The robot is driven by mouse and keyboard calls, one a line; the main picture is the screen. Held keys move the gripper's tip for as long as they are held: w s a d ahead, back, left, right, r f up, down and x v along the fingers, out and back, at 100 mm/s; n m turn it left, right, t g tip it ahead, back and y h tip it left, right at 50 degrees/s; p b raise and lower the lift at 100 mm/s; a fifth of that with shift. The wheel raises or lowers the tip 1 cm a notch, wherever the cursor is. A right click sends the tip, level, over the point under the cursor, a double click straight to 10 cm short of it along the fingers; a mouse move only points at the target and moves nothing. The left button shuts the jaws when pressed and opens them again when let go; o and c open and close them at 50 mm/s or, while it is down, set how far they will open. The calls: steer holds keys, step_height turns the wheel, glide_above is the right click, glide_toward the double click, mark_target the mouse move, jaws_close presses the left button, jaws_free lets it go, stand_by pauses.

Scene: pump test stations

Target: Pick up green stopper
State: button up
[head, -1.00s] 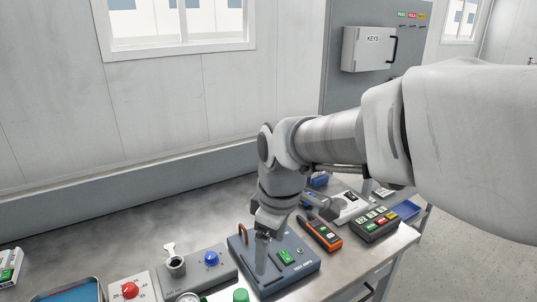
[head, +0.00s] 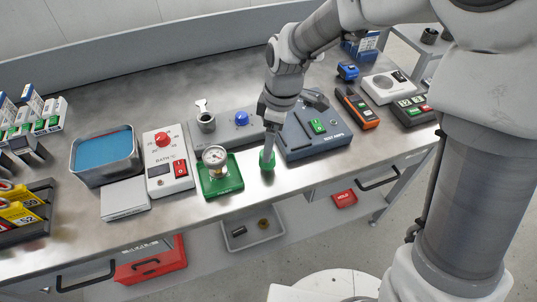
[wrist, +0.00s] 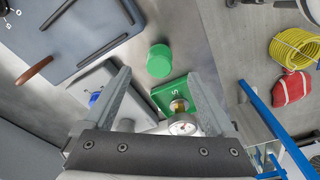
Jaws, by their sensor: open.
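The green stopper (head: 267,161) stands on the metal bench near its front edge, between the green gauge block and the dark grey test box. The wrist view shows its round green top (wrist: 159,61) just beyond my fingertips, roughly midway between them. My gripper (head: 269,144) points down at the stopper and partly covers it in the head view. In the wrist view my gripper (wrist: 160,76) is open, with nothing between its fingers. I cannot tell the exact height gap to the stopper.
The green block with a pressure gauge (head: 216,166) stands close on the left. The grey test box (head: 313,130) is close on the right. A grey panel with a blue knob (head: 241,118) is behind. Bare bench lies in front of the stopper.

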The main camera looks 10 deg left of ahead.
steer(key=f, duration=0.2)
steer(key=f+b, duration=0.1)
steer(key=f, duration=0.1)
steer(key=a+f, duration=0.1)
steer(key=f, duration=0.1)
steer(key=shift+f, duration=0.25)
jaws_close()
steer(key=shift+w+r, duration=0.1)
steer(key=shift+r, duration=0.1)
